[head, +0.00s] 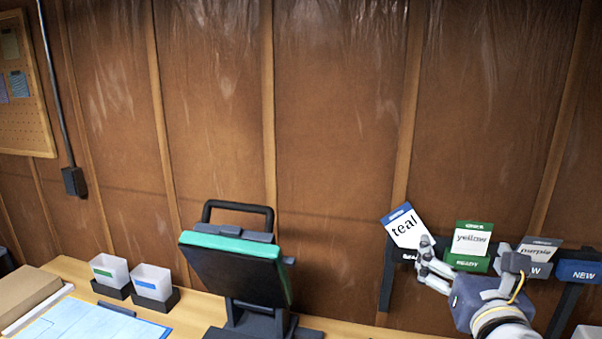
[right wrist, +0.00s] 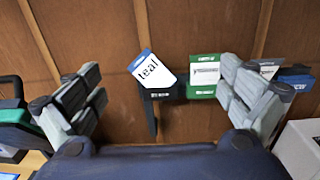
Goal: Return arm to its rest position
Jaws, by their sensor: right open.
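My right gripper (head: 432,268) is at the lower right of the head view, in front of the card rack. In the right wrist view its two fingers (right wrist: 158,95) are spread wide with nothing between them. A tilted card reading "teal" (head: 405,228) stands at the rack's left holder, and it also shows in the right wrist view (right wrist: 150,70) beyond the fingers. A green-edged "yellow" card (head: 470,240) stands upright beside it. A "purple" card (head: 540,250) is partly hidden by my right gripper. My left gripper is not in view.
A dark stand with a teal-edged top (head: 235,265) is on the wooden table (head: 190,308). Two small white bins (head: 110,270) and a blue-edged sheet (head: 85,322) lie left. A blue "NEW" holder (head: 580,272) is at the far right. The brown wall is close behind.

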